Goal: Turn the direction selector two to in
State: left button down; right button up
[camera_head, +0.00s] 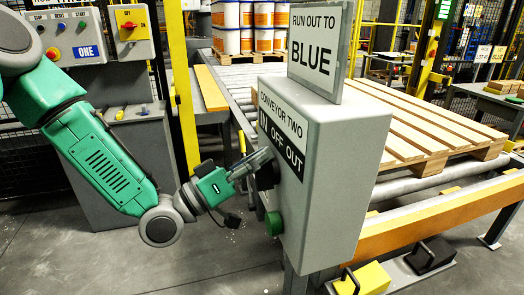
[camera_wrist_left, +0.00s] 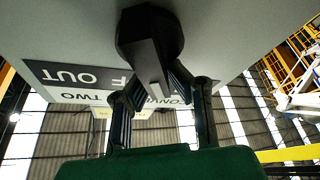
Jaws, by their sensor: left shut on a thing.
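The direction selector two (camera_head: 267,177) is a black knob on the grey conveyor two box (camera_head: 335,185), below a label reading IN, OFF, OUT (camera_head: 281,145). My left gripper (camera_head: 257,162) is at the knob, its fingers shut on it. In the left wrist view the black knob (camera_wrist_left: 150,32) shows large at top centre, with my gripper fingers (camera_wrist_left: 162,80) reaching to its handle. The label (camera_wrist_left: 75,78) appears upside down there, partly hidden behind the knob. I cannot tell exactly which position the knob points to. My right gripper is not in view.
A green button (camera_head: 274,223) sits below the selector. A sign reading RUN OUT TO BLUE (camera_head: 314,50) stands on the box. A wooden pallet (camera_head: 430,125) lies on the rollers behind. Station ONE's panel (camera_head: 70,38) is at the left, beside a yellow post (camera_head: 183,90).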

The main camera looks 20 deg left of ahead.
pick_arm(q)
jog(key=shift+w+a+f+n+y+p, duration=0.1)
jog(key=shift+f+n+y+p, duration=0.3)
jog(key=shift+n, duration=0.55)
jog(key=shift+a+f+n+y+p, duration=0.15)
jog(key=shift+f+n+y, duration=0.3)
jog(key=shift+n, duration=0.5)
jog(key=shift+d, duration=0.1)
jog(key=c, duration=1.5)
grip_release()
jog(key=shift+c, duration=0.2)
jog(key=shift+r, duration=0.15)
jog(key=shift+w+r, duration=0.15)
jog(key=shift+r, duration=0.05)
jog(key=v, duration=1.2)
jog(key=shift+f, duration=0.25)
